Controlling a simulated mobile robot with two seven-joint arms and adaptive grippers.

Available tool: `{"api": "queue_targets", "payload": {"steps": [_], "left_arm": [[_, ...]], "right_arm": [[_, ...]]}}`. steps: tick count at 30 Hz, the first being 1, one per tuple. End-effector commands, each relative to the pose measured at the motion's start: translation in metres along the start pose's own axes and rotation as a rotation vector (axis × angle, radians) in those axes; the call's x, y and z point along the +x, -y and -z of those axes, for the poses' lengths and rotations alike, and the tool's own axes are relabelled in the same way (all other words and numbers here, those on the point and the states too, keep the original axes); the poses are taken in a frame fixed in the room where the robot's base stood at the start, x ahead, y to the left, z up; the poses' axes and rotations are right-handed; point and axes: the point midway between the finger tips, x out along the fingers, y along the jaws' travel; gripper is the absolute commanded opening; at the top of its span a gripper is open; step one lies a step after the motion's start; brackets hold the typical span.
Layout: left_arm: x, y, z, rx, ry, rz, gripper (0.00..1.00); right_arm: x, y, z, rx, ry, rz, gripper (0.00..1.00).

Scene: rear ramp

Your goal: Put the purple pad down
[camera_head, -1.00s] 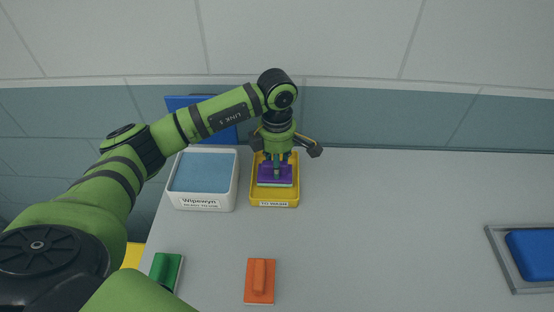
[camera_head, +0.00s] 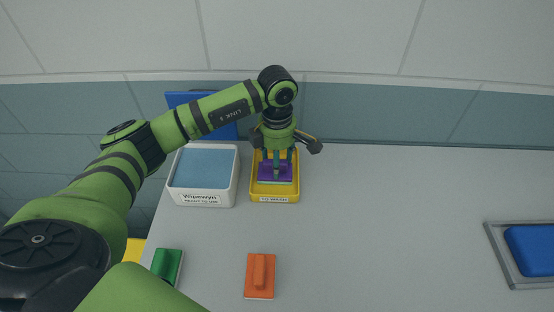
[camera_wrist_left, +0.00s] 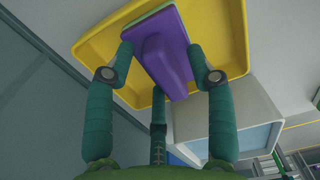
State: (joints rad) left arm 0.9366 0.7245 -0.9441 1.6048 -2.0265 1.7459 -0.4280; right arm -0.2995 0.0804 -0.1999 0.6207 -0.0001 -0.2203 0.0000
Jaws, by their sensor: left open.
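The purple pad (camera_head: 284,172) lies in the yellow tray labelled "TO WASH" (camera_head: 274,198) at the back of the table. It also shows in the left wrist view (camera_wrist_left: 165,55), with its raised handle toward my gripper and the yellow tray (camera_wrist_left: 230,25) around it. My left gripper (camera_head: 276,168) is above the tray, with its fingers open around the pad's handle. In the left wrist view the fingers (camera_wrist_left: 160,78) stand apart on both sides of the handle. My right gripper is not in view.
A white bin labelled "Wipewyn" (camera_head: 203,199) stands left of the tray. A green pad (camera_head: 166,267) and an orange pad (camera_head: 260,276) lie nearer the front. A grey tray (camera_head: 497,256) with a blue pad (camera_head: 532,250) is at right. The table between is clear.

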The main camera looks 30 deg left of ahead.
Motion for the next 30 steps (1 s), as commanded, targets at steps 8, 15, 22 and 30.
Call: {"api": "queue_targets", "payload": {"steps": [8, 15, 22, 30], "left_arm": [[-0.055, -0.002, -0.001, 0.001, 0.007, -0.010, 0.55], [-0.101, -0.001, 0.000, 0.000, 0.004, -0.007, 0.55], [-0.115, -0.001, 0.000, -0.001, 0.002, -0.004, 0.55], [-0.116, 0.000, 0.000, -0.001, 0.002, -0.003, 0.55]], "right_arm": [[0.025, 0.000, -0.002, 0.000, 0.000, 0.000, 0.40], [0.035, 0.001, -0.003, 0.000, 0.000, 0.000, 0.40], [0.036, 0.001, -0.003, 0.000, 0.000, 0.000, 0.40], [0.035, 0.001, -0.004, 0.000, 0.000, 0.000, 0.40]]}}
